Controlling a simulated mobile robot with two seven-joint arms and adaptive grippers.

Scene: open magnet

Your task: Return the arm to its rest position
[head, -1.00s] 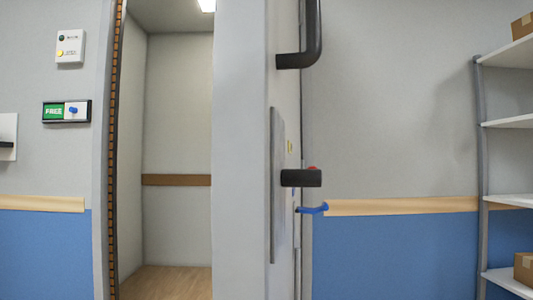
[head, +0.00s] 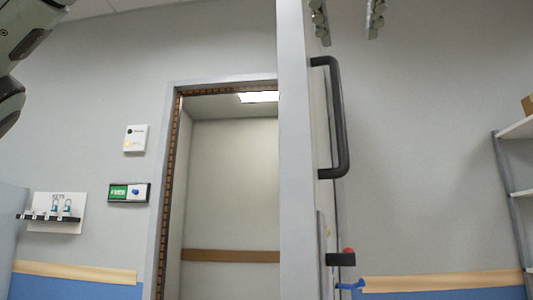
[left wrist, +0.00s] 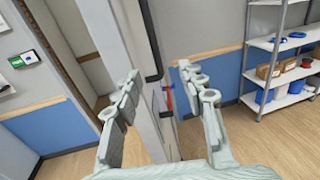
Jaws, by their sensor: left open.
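My left gripper (head: 349,38) hangs in at the top of the head view, with two grey jointed fingers apart and nothing between them. In the left wrist view its fingers (left wrist: 158,72) are also spread and empty. An open door (head: 293,170) stands almost edge-on below and left of the fingers. Its long black handle (head: 341,120) lies below the gripper and looks apart from it. A short black knob (head: 341,259) with a red part and a blue lever (head: 350,286) sit lower. My right gripper is not in view.
The doorway (head: 230,180) is open and empty. A FREE sign (head: 129,193), a switch box (head: 135,139) and a rack of hooks (head: 55,212) are on the left wall. Shelves (head: 515,190) stand right; their boxes (left wrist: 265,72) show in the left wrist view.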

